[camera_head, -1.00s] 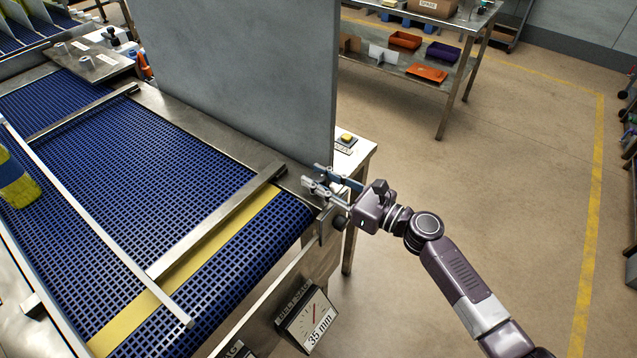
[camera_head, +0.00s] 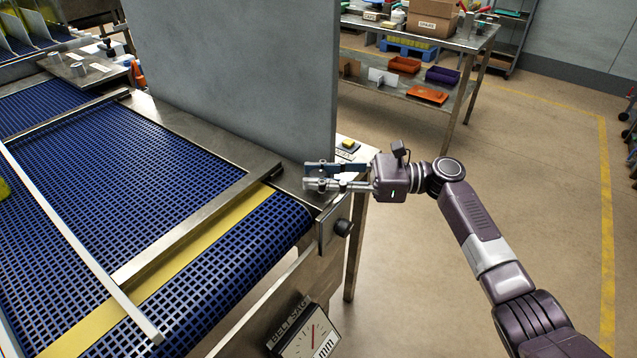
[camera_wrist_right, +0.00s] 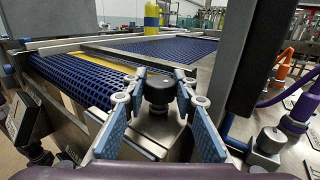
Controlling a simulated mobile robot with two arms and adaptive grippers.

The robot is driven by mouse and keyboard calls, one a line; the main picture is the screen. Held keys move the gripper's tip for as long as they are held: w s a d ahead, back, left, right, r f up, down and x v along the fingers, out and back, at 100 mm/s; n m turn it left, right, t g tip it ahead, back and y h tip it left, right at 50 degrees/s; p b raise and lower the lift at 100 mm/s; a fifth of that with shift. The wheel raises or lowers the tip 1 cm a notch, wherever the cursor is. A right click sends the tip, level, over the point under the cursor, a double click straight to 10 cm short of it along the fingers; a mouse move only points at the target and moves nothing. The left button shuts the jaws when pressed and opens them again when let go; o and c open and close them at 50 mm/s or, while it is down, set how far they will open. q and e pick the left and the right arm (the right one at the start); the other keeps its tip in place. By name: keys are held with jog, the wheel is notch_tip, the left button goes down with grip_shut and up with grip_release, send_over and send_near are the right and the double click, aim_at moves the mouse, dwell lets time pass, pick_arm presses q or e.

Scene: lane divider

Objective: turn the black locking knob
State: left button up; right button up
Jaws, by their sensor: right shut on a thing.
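The black locking knob (camera_wrist_right: 158,90) stands upright on a steel plate at the belt's corner in the right wrist view. My right gripper (camera_wrist_right: 159,83) has its blue-padded fingers on either side of the knob and is shut on it. In the head view my right gripper (camera_head: 314,177) reaches in from the right over the conveyor frame's corner, and its fingers hide the knob there. My left gripper is not in view.
The blue mesh belt (camera_head: 150,165) lies left of my gripper, with a long pale rail (camera_head: 75,240) across it. A tall grey panel (camera_head: 235,75) stands just behind. Another black knob (camera_head: 343,227) is on the frame's side. Floor to the right is clear.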

jog(key=shift+f, duration=0.15)
jog(key=o, duration=1.2)
jog(key=shift+r, duration=0.3)
